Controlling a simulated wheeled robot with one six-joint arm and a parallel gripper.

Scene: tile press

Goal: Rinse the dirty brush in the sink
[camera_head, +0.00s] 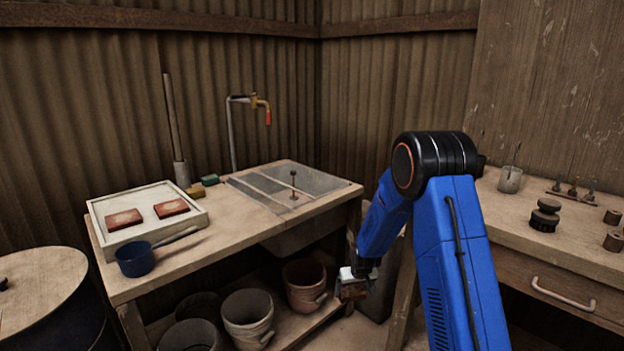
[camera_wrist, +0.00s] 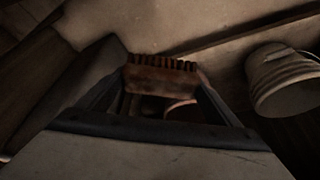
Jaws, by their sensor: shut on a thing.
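My gripper (camera_head: 352,281) is in front of the right end of the sink bench, below the level of its top. It is shut on a brown wooden brush (camera_head: 352,291). The wrist view shows the brush (camera_wrist: 163,76) between the two fingers, with a row of short bristles along its upper edge. I cannot make out the dirt on it. The sink (camera_head: 335,186) is a grey metal basin set into the bench top, up and left of my gripper. A tap (camera_head: 262,104) with a red tip rises behind it. The brush is apart from the sink.
The bench (camera_head: 205,254) bears a white tray (camera_head: 112,250) with two red tiles, a blue dipper (camera_head: 137,260) and sponges. Buckets (camera_head: 248,315) stand on the shelf underneath. A second workbench (camera_head: 520,222) with tools and a drawer is at right. A drum (camera_head: 40,280) stands at left.

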